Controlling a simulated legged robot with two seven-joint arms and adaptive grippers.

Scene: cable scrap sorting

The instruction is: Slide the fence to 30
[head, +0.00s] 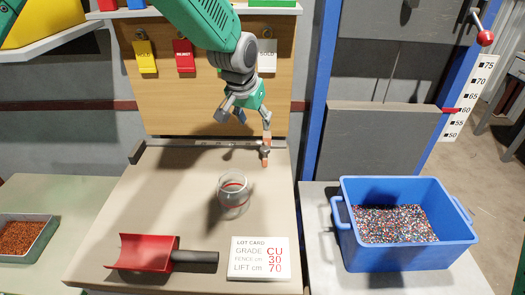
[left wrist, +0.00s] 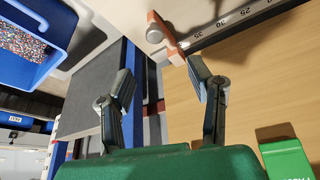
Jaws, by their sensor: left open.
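The fence is an orange bar with a round grey knob (head: 265,161), at the right end of the scale rail (head: 205,143) along the back of the table. It also shows in the left wrist view (left wrist: 170,42), just beyond the 35 mark, on the side away from 30 and 25. My left gripper (head: 246,116) is open, above and behind the rail near the fence. In the left wrist view its fingers (left wrist: 160,82) are spread and empty; one tip appears close to the bar's end, and contact cannot be told. My right gripper is not in view.
A lot card (head: 240,271) reads fence cm 30, lift cm 70. A glass jar (head: 234,203) and a red scoop (head: 145,256) stand on the table. A blue bin (head: 400,255) of granules is at right. A wooden board (head: 165,105) with tags rises behind the rail.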

